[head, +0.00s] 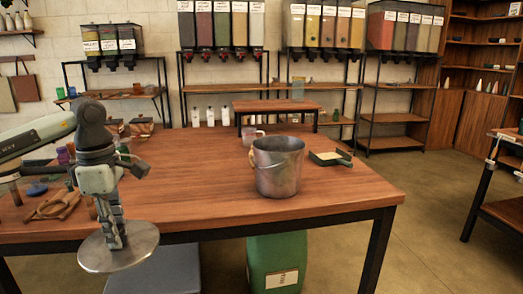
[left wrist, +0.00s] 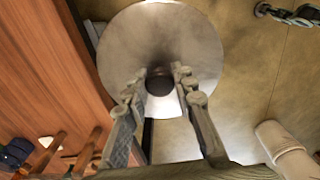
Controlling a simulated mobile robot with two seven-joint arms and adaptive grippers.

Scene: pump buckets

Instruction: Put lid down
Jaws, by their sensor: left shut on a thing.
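My left gripper (head: 117,236) points down in front of the table's front edge. It is shut on the knob of a round metal lid (head: 135,256), which hangs roughly level over the floor. In the left wrist view the lid (left wrist: 160,35) is a pale disc beyond the fingertips (left wrist: 160,82), with a dark knob between them. A grey metal bucket (head: 279,170) stands upright on the wooden table (head: 205,180), open at the top and well to the right of the lid. My right gripper is not in the head view.
A green dustpan-like tray (head: 330,158) lies right of the bucket, and a small metal cup (head: 253,137) stands behind it. Wooden tools (head: 62,204) lie at the table's left. The table between them and the bucket is clear. A green container (head: 275,262) stands below.

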